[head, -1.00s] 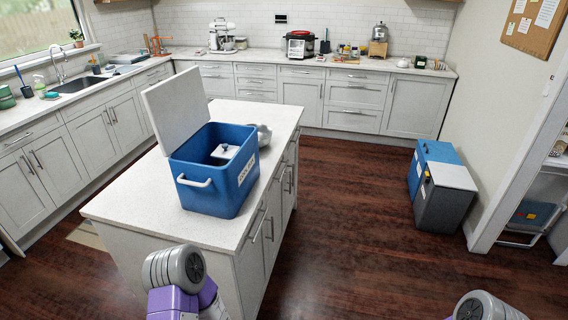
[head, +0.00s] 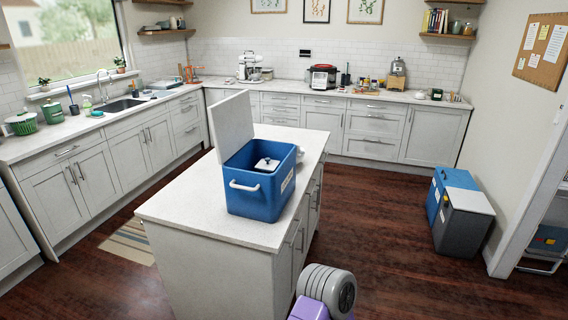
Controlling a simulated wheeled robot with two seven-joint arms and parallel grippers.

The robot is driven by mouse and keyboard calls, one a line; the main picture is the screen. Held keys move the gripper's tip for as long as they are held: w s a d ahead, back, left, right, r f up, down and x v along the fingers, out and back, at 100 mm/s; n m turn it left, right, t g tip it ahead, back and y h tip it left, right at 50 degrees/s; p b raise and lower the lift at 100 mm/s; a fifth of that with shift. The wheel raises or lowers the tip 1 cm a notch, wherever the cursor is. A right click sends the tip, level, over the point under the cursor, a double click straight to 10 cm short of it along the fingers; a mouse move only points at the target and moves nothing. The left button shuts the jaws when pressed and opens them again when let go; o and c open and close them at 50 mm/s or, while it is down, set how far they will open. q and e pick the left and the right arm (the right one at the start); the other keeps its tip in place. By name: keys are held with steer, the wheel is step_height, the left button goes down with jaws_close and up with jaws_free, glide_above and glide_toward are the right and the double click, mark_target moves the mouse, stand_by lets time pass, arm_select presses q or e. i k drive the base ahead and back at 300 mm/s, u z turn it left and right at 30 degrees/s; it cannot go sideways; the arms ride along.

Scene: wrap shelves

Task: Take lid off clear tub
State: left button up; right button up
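A blue cooler box (head: 253,198) stands on the kitchen island with its white lid (head: 232,124) tipped up at the back left. Inside it is a small white lid-like thing (head: 267,164) with a dark knob. I cannot tell whether this is the clear tub's lid, since the box walls hide what is under it. One of my arm links, purple and grey, shows at the bottom of the head view, in front of the island. Neither of my grippers is in view.
The island top (head: 190,208) is bare in front of the blue box. Counters with a sink (head: 125,106), pots and appliances line the left and back walls. A second blue and grey cooler (head: 459,208) stands on the floor at right. Wooden floor (head: 385,240) is clear between.

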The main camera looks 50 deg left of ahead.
mark_target(267, 164)
steer(key=u, duration=0.2)
steer(key=i, duration=2)
steer(key=u, duration=1.6)
steer(key=i, duration=0.9)
steer(key=u, duration=1.05)
